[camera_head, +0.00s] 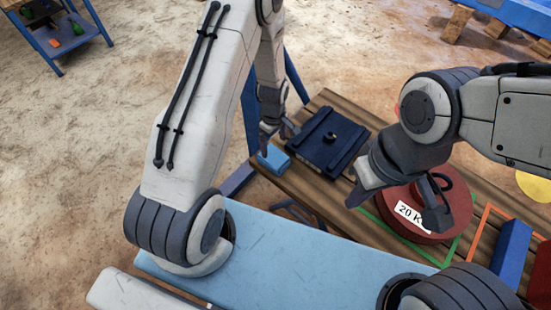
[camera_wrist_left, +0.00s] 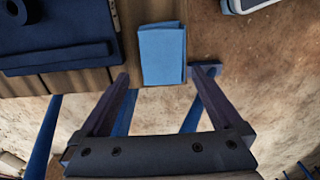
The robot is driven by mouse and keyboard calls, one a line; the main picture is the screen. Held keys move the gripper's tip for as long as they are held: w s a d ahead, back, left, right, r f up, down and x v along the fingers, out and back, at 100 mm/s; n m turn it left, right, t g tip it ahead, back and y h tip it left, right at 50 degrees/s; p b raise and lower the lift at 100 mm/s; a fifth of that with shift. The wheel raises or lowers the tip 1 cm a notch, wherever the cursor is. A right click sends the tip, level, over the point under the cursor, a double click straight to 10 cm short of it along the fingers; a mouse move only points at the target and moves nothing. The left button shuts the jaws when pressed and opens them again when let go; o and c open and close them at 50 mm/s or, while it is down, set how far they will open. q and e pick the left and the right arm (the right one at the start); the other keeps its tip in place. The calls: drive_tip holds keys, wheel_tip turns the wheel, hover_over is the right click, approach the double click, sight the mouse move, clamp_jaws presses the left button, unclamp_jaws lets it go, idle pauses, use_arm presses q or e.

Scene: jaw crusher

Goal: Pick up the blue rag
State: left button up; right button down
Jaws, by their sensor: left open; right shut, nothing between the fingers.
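The blue rag (camera_head: 273,159) is a folded light blue cloth lying at the near left edge of the wooden bench top (camera_head: 300,184). In the left wrist view the rag (camera_wrist_left: 162,52) lies ahead of and between the two fingers. My left gripper (camera_head: 277,139) is open and empty, just over the rag. It also shows in the left wrist view (camera_wrist_left: 161,76), with a finger to each side of the rag's near end. My right gripper (camera_head: 359,195) is shut and empty, beside the red weight.
A dark blue plate with a knob (camera_head: 325,144) lies right behind the rag. A red 20 kg weight (camera_head: 455,205) and a blue block (camera_head: 511,250) stand further right on the bench. A blue shelf (camera_head: 75,40) is far left. Open sandy ground lies left of the bench.

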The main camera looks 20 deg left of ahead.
sight(274, 156)
use_arm(q)
drive_tip(key=f, duration=0.8)
drive_tip(key=shift+s+d, duration=0.1)
drive_tip(key=shift+s, duration=0.15)
drive_tip(key=c, duration=1.1)
drive_tip(key=shift+r, duration=0.1)
wheel_tip(274, 156, up, 4)
drive_tip(key=shift+d+r, duration=0.15)
drive_tip(key=s+d+r, duration=0.1)
drive_tip(key=d+r, duration=0.1)
drive_tip(key=d, duration=0.1)
drive_tip(key=s+d+r, duration=0.1)
drive_tip(key=d+r, duration=0.1)
drive_tip(key=d, duration=0.2)
drive_tip(key=s+d+r, duration=0.2)
drive_tip(key=d, duration=0.1)
drive_tip(key=shift+s+d+r, duration=0.1)
drive_tip(key=shift+d+r, duration=0.15)
drive_tip(key=shift+d, duration=0.05)
